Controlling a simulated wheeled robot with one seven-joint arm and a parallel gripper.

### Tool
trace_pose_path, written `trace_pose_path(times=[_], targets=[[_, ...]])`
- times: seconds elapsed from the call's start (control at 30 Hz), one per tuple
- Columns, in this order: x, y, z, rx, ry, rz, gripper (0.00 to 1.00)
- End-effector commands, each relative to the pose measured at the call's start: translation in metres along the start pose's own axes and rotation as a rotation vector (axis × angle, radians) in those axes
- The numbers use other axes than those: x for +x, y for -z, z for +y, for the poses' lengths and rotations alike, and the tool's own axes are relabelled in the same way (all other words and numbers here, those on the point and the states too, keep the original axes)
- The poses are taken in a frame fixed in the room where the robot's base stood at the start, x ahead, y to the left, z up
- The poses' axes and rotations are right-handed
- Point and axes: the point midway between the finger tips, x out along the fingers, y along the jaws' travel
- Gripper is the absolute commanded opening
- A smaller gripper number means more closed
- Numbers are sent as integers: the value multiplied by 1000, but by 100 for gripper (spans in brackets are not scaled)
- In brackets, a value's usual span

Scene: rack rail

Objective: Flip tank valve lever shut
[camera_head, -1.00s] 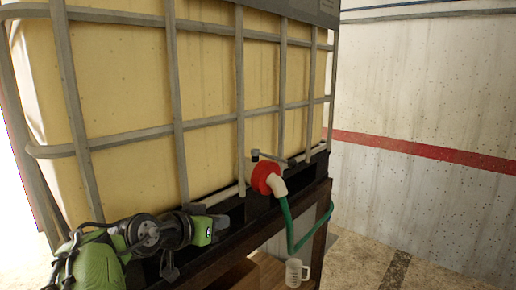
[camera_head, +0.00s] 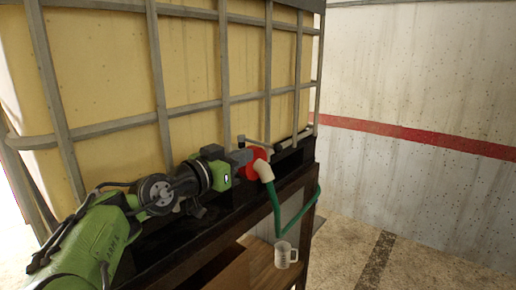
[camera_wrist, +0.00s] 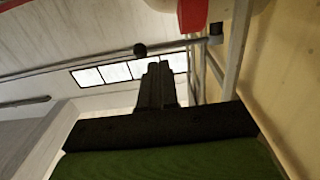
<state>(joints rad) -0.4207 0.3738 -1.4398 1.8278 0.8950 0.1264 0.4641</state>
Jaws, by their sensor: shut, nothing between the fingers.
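The valve on the tank has a red collar (camera_head: 257,153) and a cream elbow spout (camera_head: 264,171). Its grey lever (camera_head: 262,145) lies roughly level above the collar, with a dark knob at its left end. My gripper (camera_head: 243,158) is just left of the collar and below the knob, partly covering the collar's left side. In the wrist view my gripper (camera_wrist: 157,70) is shut and empty. I cannot tell whether it touches the lever.
The caged yellow tank (camera_head: 195,70) stands on a dark rack rail (camera_head: 295,180). A green hose (camera_head: 279,215) runs from the spout and loops up to the right. A clear mug (camera_head: 285,254) is below it. Floor to the right is open, before a white wall with a red stripe.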

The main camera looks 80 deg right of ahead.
Motion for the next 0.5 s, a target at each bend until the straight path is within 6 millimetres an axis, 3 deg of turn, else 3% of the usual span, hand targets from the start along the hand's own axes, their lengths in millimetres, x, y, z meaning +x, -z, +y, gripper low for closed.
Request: trace_pose_path(times=[0.2, 0.5], targets=[[40, 2, 1, -1, -5, 2, 0], [59, 0, -1, 0, 2, 1, 0]])
